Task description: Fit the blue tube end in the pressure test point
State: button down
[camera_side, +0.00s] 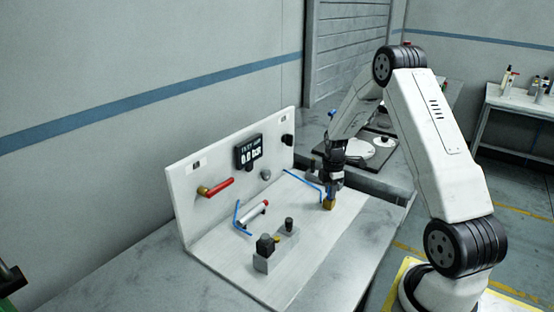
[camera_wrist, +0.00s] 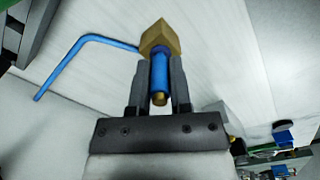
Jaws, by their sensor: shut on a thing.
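My gripper (camera_wrist: 160,85) is shut on a blue sleeve (camera_wrist: 160,70) with a small brass tip, which stands between the fingers in the wrist view. A brass block (camera_wrist: 161,38) is at the sleeve's far end, beyond the fingertips. In the side view my gripper (camera_side: 331,186) points down, with the brass block (camera_side: 328,203) just below it, close to the white board. A bent blue tube (camera_wrist: 95,40) runs left from the block; it also shows in the side view (camera_side: 303,184). I cannot tell which fitting is the pressure test point, or whether the block touches the board.
A white upright panel (camera_side: 185,210) carries a display (camera_side: 249,152), a red-handled valve (camera_side: 216,188) and a grey knob (camera_side: 266,174). On the white board lie a red-and-white cylinder (camera_side: 256,212), another blue tube (camera_side: 238,221) and a grey block with dark knobs (camera_side: 262,262). The board's front right is clear.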

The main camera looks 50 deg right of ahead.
jog(key=shift+f, duration=0.15)
jog(key=shift+c, duration=2.3)
grip_release()
jog(key=shift+r, duration=3.95)
jog(key=shift+a, duration=0.1)
jog(key=s+a+m+t, duration=0.1)
jog(key=s+a+m, duration=0.1)
jog(key=a, duration=0.8)
jog(key=s+a+r+m, duration=0.1)
jog(key=s+a+m, duration=0.2)
jog(key=a, duration=0.7)
jog(key=s+a+r+m+t, duration=0.1)
jog(key=s+a+m, duration=0.2)
jog(key=a+m, duration=0.3)
jog(key=a, duration=0.4)
jog(key=shift+a+r+t, duration=0.15)
jog(key=shift+a+t, duration=0.15)
jog(key=shift+a, duration=0.1)
